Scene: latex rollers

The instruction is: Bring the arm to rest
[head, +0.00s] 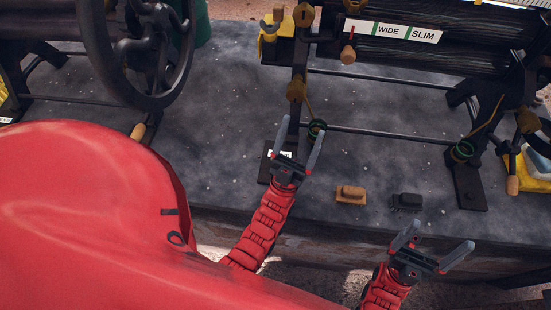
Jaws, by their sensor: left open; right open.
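My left gripper (298,146) is open, its two grey fingers pointing up the picture over the dark platform, near the left foot of the roller frame. I see nothing held between its fingers. My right gripper (438,243) is open and empty at the lower right, by the platform's front edge. My red arms come up from the bottom of the picture. The roller machine (425,52) stands at the back, with dark rollers and a label reading WIDE and SLIM (392,31).
A tan block (350,194) and a dark block (407,201) lie on the platform (240,90) between the grippers. A large dark wheel (140,50) stands at the upper left. A yellow and blue item (535,165) is at the right. Low bars cross the frame.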

